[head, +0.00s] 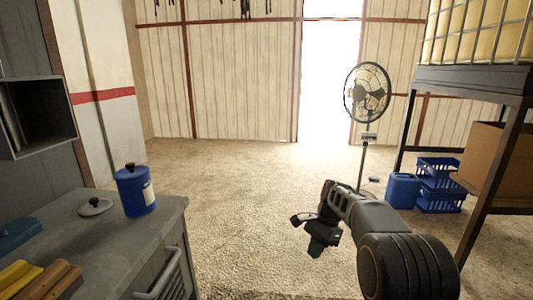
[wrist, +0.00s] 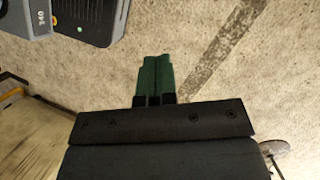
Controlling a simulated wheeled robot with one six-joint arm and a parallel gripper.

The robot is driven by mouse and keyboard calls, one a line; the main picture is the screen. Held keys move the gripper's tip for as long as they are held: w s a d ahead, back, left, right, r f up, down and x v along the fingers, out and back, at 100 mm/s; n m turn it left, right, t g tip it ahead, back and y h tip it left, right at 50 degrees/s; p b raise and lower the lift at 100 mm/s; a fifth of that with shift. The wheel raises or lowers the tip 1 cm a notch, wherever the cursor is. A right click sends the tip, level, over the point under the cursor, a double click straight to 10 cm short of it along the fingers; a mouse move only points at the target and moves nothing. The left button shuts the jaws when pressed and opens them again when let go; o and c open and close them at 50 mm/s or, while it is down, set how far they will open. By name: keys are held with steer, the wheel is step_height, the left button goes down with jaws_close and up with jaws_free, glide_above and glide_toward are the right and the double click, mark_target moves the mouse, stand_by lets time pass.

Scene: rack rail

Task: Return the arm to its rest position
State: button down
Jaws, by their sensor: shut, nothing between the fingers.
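My gripper (head: 316,246) hangs at the end of my bent arm (head: 365,215), over open floor right of the centre in the head view. Its green fingertips point down. In the wrist view the two green fingers (wrist: 153,78) lie side by side, touching, with nothing between them. Bare floor shows beyond them.
A grey cabinet (head: 172,215) stands at the left, with a blue canister (head: 135,192) and a round lid (head: 95,207) on top. A fan (head: 367,93), blue crates (head: 438,185) and a dark-framed rack (head: 487,190) stand at the right. The middle floor is clear.

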steer(key=s+d+r+n+t+h+p, duration=0.2)
steer(key=s+r+n+t+p, duration=0.4)
steer(key=s+r+n+p, duration=0.6)
steer(key=s+r+h+p, duration=0.1)
steer(key=s+r+p, duration=0.7)
steer(key=r, duration=0.3)
steer(key=shift+s+r, duration=0.15)
steer(key=shift+s, duration=0.75)
